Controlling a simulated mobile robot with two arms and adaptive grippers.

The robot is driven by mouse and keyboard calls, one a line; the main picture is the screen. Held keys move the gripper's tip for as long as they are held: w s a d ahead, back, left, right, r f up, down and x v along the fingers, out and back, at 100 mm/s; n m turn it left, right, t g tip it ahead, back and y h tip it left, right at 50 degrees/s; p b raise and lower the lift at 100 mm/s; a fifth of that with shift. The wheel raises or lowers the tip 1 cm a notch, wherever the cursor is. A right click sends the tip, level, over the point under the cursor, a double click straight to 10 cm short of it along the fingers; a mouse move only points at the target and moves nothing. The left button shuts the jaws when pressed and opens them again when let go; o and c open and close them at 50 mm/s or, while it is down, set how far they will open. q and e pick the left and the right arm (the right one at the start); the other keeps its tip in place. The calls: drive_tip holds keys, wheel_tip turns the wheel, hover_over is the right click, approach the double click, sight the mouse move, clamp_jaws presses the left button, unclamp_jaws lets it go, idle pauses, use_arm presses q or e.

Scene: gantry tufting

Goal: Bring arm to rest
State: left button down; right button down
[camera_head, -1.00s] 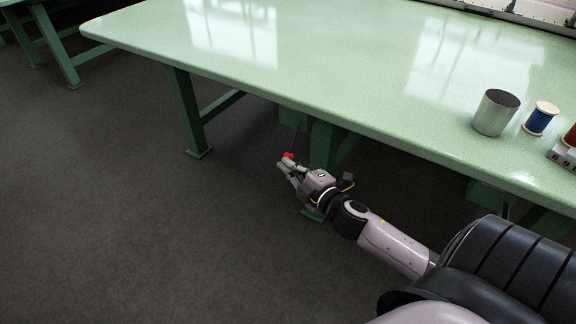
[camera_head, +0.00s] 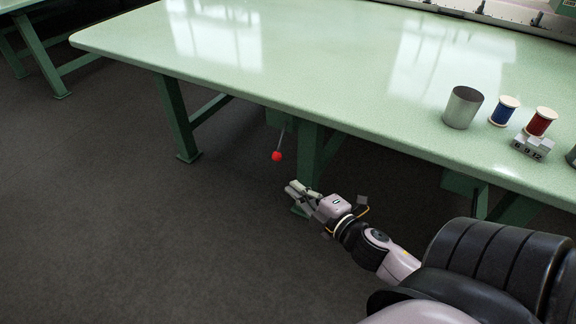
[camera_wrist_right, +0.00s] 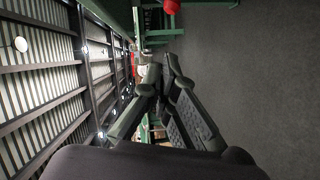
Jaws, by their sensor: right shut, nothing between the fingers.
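My right gripper (camera_head: 296,190) is below the front edge of the green table (camera_head: 330,90), in front of a table leg, with nothing in it. In the right wrist view its dark fingers (camera_wrist_right: 165,80) are together. A lever with a red ball knob (camera_head: 277,156) hangs under the table, up and left of the gripper and apart from it. The red knob also shows at the top of the right wrist view (camera_wrist_right: 171,6). My left gripper is in neither view.
On the table's right side stand a metal cup (camera_head: 463,107), a blue thread spool (camera_head: 504,111) and a red spool (camera_head: 541,122) by a small numbered block (camera_head: 533,145). A long machine bar (camera_head: 480,16) runs along the back. The floor (camera_head: 120,240) at left is clear.

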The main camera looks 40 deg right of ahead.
drive_tip(key=shift+s, duration=0.4)
